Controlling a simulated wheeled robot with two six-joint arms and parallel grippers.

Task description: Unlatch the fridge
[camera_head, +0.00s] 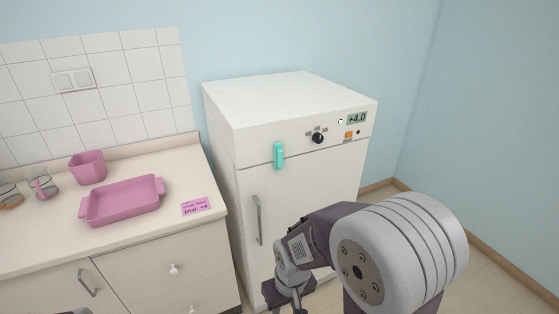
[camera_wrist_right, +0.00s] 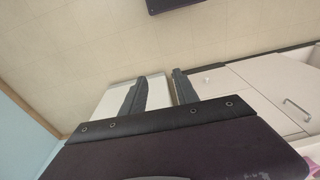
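The fridge (camera_head: 300,180) is a white cabinet standing on the floor against the blue wall, with its door closed. A teal latch (camera_head: 278,155) sits upright across the seam at the top of the door. A grey bar handle (camera_head: 258,220) is on the door's left side. My right gripper (camera_head: 284,300) is low in front of the fridge, well below the latch and apart from it. In the right wrist view, its two dark fingers (camera_wrist_right: 160,88) are spread with nothing between them. My left gripper is not in view.
The fridge panel has a black dial (camera_head: 317,138) and a display (camera_head: 357,118) reading +4.0. The counter (camera_head: 150,240) at left holds a pink tray (camera_head: 122,200), a pink container (camera_head: 88,168), glass jars and a pink label (camera_head: 196,206). Floor lies open right of the fridge.

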